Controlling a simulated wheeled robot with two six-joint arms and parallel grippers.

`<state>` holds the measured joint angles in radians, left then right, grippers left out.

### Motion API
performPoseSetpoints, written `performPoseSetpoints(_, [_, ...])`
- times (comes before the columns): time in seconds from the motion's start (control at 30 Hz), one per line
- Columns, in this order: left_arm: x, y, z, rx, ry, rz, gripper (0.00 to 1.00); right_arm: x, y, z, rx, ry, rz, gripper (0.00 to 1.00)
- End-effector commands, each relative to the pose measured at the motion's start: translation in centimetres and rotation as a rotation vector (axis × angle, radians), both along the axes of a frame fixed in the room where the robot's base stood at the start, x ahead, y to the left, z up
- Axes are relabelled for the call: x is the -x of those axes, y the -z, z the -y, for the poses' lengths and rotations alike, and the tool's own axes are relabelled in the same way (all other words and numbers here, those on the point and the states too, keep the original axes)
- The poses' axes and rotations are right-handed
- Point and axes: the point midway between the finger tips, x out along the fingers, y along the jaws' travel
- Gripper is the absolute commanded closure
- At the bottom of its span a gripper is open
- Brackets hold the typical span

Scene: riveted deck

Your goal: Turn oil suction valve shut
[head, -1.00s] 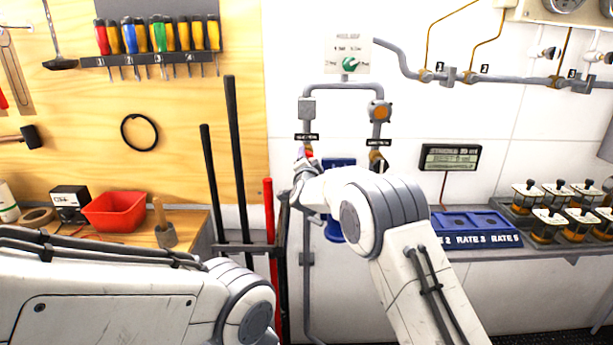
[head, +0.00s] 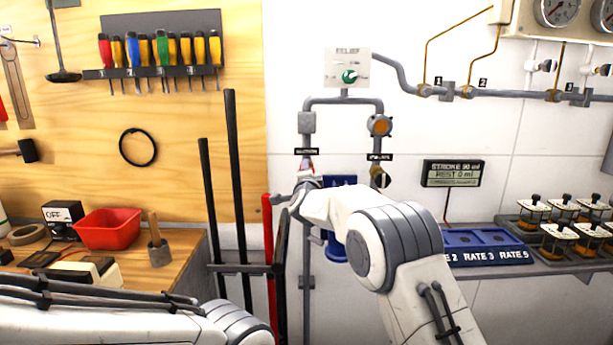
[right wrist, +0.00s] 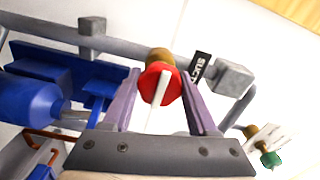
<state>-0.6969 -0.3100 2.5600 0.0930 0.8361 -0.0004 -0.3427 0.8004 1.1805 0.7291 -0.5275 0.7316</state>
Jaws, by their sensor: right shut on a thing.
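The suction valve, under a black label (head: 306,152), is on the left pipe branch; in the head view only a bit of red and brass (head: 306,166) shows above my right gripper (head: 306,184). In the right wrist view the valve has a red disc handle (right wrist: 153,76) with a pale lever and a brass body behind it. The two purple fingers of my right gripper (right wrist: 160,104) stand either side of the handle, shut on it. The exact lever angle is hard to tell. My left gripper is out of view; only my left arm shows at the lower left.
A blue cylinder (head: 334,247) stands close beside the valve pipe. Another valve (head: 380,178) sits on the right branch, and a green relief knob (head: 349,77) above. Black bars (head: 237,180) and a red bar (head: 268,240) stand left of the pipe.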

Motion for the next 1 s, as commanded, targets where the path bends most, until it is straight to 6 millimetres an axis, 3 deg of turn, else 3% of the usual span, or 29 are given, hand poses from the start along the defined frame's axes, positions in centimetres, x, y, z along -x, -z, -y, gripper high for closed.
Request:
performPoseSetpoints(0.17, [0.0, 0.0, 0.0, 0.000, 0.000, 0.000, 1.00, 0.0, 0.0, 0.2, -0.004, 0.003, 0.001, 0.97])
performPoseSetpoints(0.2, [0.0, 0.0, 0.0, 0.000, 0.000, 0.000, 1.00, 0.0, 0.0, 0.2, -0.004, 0.003, 0.001, 0.30])
performPoseSetpoints(0.27, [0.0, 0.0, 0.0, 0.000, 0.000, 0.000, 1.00, 0.0, 0.0, 0.1, -0.004, 0.003, 0.001, 0.11])
performPoseSetpoints(0.67, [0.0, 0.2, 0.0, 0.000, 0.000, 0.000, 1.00, 0.4, 0.0, 0.0, -0.001, 0.001, 0.001, 0.11])
performPoseSetpoints(1.0, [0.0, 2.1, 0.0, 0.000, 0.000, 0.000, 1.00, 5.2, 0.2, 0.0, -0.001, 0.000, 0.001, 0.11])
